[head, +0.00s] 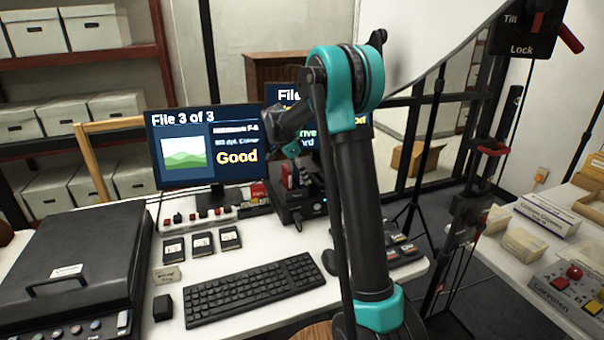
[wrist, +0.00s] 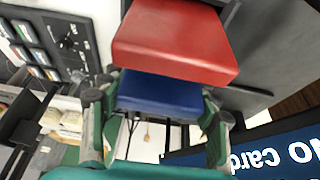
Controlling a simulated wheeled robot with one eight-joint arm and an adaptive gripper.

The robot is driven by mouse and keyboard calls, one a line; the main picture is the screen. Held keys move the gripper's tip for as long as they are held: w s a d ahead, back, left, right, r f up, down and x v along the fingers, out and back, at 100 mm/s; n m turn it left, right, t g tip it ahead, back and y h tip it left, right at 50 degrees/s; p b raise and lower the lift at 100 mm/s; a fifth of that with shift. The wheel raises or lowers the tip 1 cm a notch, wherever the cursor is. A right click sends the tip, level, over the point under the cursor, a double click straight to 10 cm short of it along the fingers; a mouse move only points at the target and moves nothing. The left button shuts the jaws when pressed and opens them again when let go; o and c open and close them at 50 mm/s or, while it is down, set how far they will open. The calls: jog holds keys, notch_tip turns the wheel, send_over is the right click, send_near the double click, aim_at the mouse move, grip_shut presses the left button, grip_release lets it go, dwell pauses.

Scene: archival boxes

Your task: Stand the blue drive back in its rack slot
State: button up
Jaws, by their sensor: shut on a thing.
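The blue drive (wrist: 160,95) is between the two fingers of my gripper (wrist: 158,108) in the wrist view, and the gripper is shut on it. A red drive (wrist: 175,40) stands close beside the blue one there. In the head view my gripper (head: 303,176) is at the black dock (head: 299,208) on the desk, with a red drive (head: 287,174) upright by it. The blue drive is hidden by my gripper and arm in the head view. I cannot tell which part is the rack slot, or whether the blue drive touches it.
A strip with red-topped pieces (head: 195,216) runs left of the dock.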

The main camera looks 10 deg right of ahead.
jog(key=shift+f, duration=0.1)
jog(key=o, duration=1.5)
jog(key=v, duration=1.2)
jog(key=s+d+f+n+t+y, duration=0.1)
jog(key=s+f+n, duration=0.4)
jog(key=s, duration=0.7)
jog(key=s+d+f+n+t+y, duration=0.1)
jog(key=s+d+f+n+y, duration=0.1)
jog(key=s+f+n, duration=0.3)
jog(key=s+d+f+n+t+y, duration=0.1)
jog(key=s+d+f+n, duration=0.3)
jog(key=s+f, duration=0.6)
jog(key=shift+s+d+n, duration=0.1)
jog(key=shift+s+n, duration=0.35)
jog(key=shift+s, duration=1.9)
jog(key=shift+s+n, duration=0.45)
jog(key=shift+s, duration=1.95)
